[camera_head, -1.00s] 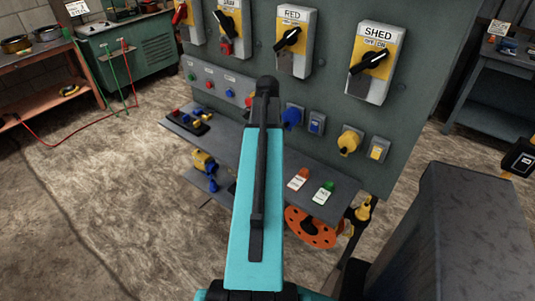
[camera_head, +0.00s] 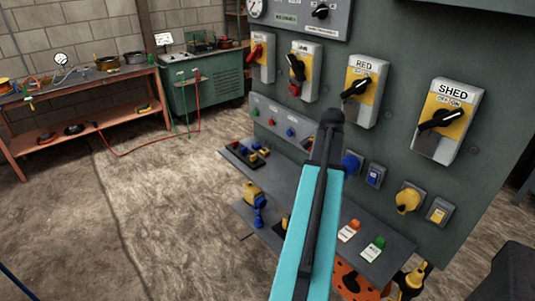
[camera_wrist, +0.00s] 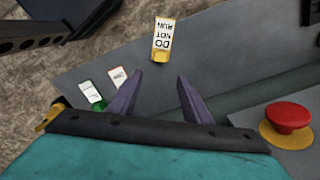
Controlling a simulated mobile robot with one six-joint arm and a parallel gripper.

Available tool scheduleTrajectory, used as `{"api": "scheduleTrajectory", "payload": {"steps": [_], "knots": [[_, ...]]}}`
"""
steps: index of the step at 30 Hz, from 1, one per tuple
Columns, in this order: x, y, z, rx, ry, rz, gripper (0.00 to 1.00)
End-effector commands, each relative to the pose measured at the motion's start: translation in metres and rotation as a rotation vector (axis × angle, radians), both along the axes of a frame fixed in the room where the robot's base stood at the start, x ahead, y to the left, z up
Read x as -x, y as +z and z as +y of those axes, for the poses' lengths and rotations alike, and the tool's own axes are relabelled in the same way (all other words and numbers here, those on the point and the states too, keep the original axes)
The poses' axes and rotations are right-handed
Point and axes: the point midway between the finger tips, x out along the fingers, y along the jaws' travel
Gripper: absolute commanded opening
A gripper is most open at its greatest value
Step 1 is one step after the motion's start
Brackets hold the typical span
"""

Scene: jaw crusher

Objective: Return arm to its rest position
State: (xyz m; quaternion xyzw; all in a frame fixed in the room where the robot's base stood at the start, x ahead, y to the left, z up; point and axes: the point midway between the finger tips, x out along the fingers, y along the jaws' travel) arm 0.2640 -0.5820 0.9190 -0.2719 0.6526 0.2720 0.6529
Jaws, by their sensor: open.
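In the wrist view my gripper (camera_wrist: 160,76) is open, its two purple fingers apart with nothing between them. A tag with a yellow end reading "DO NOT RUN" (camera_wrist: 162,44) lies beyond the fingertips on a grey surface, apart from them. My teal arm link rises in the lower middle of the head view, in front of the grey switch panel (camera_head: 400,165). My gripper cannot be made out in the head view.
A red button (camera_wrist: 288,117) on a yellow base is at right in the wrist view. The panel has the SHED switch (camera_head: 447,120) and RED switch (camera_head: 362,90). Red (camera_head: 349,231) and green (camera_head: 374,249) tags lie on its shelf.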

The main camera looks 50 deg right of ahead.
Motion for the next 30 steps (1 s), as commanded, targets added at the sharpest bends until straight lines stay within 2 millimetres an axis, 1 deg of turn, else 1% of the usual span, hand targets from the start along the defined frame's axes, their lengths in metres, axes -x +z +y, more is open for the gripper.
{"api": "scheduleTrajectory", "payload": {"steps": [5, 8, 11, 14, 17, 21, 26, 30], "knots": [[-0.003, 0.000, 0.001, 0.000, 0.006, 0.000, 0.44], [-0.013, 0.000, 0.005, 0.000, 0.022, 0.000, 0.44], [-0.030, -0.006, 0.013, -0.008, 0.052, 0.003, 0.44], [-0.052, -0.018, 0.027, -0.027, 0.095, 0.011, 0.44], [-0.079, -0.036, 0.046, -0.053, 0.147, 0.024, 0.44], [-0.111, -0.065, 0.078, -0.094, 0.220, 0.047, 0.44], [-0.143, -0.098, 0.120, -0.142, 0.305, 0.078, 0.44], [-0.165, -0.128, 0.159, -0.183, 0.377, 0.110, 0.44]]}}
